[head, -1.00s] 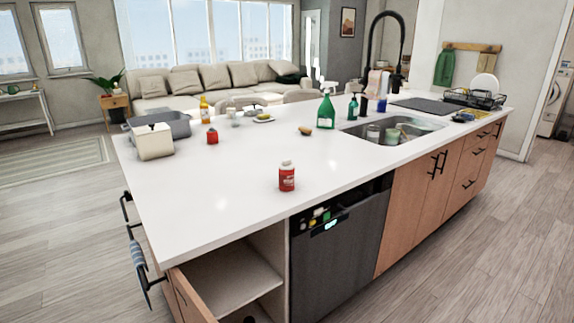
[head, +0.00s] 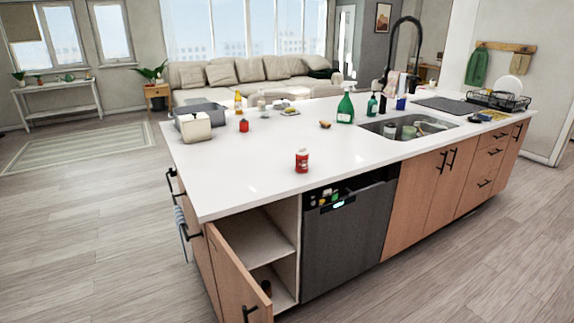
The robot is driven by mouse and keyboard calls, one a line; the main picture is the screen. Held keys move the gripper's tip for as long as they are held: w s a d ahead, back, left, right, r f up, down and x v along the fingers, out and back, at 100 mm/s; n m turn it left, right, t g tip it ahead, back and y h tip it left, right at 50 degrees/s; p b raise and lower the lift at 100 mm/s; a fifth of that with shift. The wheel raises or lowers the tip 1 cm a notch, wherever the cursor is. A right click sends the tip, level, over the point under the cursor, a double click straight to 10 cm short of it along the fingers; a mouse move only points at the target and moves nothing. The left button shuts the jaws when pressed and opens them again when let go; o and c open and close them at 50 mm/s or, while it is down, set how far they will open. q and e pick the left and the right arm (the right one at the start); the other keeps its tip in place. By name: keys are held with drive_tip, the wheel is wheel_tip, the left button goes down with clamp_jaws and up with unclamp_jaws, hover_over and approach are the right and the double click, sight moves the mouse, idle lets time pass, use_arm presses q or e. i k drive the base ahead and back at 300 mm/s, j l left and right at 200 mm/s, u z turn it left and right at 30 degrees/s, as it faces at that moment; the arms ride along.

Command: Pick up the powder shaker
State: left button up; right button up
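The powder shaker is most likely the red container with a white top (head: 302,161), standing upright near the front edge of the white island countertop (head: 260,183), above the dishwasher. Its label is too small to read. A smaller red container (head: 244,125) stands further back on the left of the counter. Neither of my grippers shows in the head view, and nothing is seen touching the red container.
A cabinet door (head: 238,278) stands open at the island's front left, beside the dark dishwasher (head: 347,240). A white box (head: 195,127), a yellow bottle (head: 238,102) and a green spray bottle (head: 345,106) stand further back. The sink (head: 410,127) is right. Counter around the red container is clear.

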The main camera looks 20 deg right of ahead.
sight(301, 163)
drive_tip(key=i+l+u, duration=0.1)
drive_tip(key=u, duration=0.25)
drive_tip(key=l+u, duration=0.2)
drive_tip(key=u, duration=0.15)
drive_tip(key=i+l+u, duration=0.1)
drive_tip(key=u, duration=0.2)
drive_tip(key=i+l, duration=0.1)
drive_tip(key=l, duration=0.45)
drive_tip(key=i+l, duration=0.1)
drive_tip(key=l, duration=0.4)
drive_tip(key=i+l, duration=0.15)
drive_tip(key=l, duration=0.4)
drive_tip(key=i+l, duration=0.1)
drive_tip(key=l, duration=0.45)
drive_tip(key=i+l, duration=0.1)
drive_tip(key=l, duration=0.4)
